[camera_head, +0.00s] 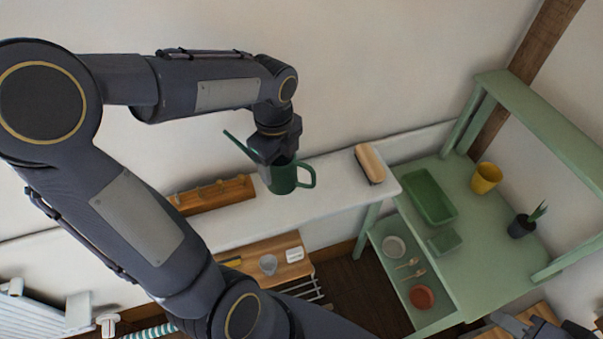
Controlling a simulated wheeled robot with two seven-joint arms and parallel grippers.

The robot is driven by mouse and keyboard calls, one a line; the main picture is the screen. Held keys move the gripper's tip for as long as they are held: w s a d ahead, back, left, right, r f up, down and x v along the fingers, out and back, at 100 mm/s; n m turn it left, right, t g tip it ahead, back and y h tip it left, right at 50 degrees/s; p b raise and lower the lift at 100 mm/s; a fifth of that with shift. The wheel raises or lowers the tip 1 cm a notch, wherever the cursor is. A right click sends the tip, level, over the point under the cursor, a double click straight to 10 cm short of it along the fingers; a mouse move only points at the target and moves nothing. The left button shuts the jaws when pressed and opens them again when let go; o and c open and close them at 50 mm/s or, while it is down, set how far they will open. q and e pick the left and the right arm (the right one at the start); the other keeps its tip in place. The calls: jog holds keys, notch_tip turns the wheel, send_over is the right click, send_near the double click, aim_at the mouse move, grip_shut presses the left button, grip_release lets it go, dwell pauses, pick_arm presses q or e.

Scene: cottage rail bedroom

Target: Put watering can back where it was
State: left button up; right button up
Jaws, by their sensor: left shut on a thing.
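The watering can (283,179) is dark green, with a thin spout pointing up to the left and a loop handle on its right. My left gripper (275,160) is shut on its upper part from above. The can is over the white shelf (335,190); I cannot tell whether its base touches the surface. The gripper hides part of the can's rim. A part of my right arm (530,325) shows at the bottom right edge, but its fingertips are not clearly visible.
A wooden peg rack (212,195) lies left of the can, and a tan brush-like block (370,163) to the right. A green bench (480,230) holds a green tray (430,196), a yellow pot (486,178) and a potted plant (522,226). A glass (268,264) stands on a lower wooden surface.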

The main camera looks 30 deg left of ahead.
pick_arm(q)
jog(key=shift+w+d+f+p, duration=0.1)
jog(key=shift+w+d+f, duration=0.3)
jog(key=shift+w+f, duration=0.85)
jog(key=shift+w+d+f+p, duration=0.1)
jog(key=shift+w+d+f, duration=0.4)
jog(key=shift+f, duration=1.35)
jog(key=shift+w+d+f+p, duration=0.1)
jog(key=shift+w+d+f, duration=0.25)
jog(key=shift+w+f, duration=0.9)
jog(key=shift+s+f, duration=0.3)
jog(key=shift+f, duration=0.1)
jog(key=shift+f, duration=0.15)
jog(key=o, duration=1.2)
jog(key=shift+o, duration=0.2)
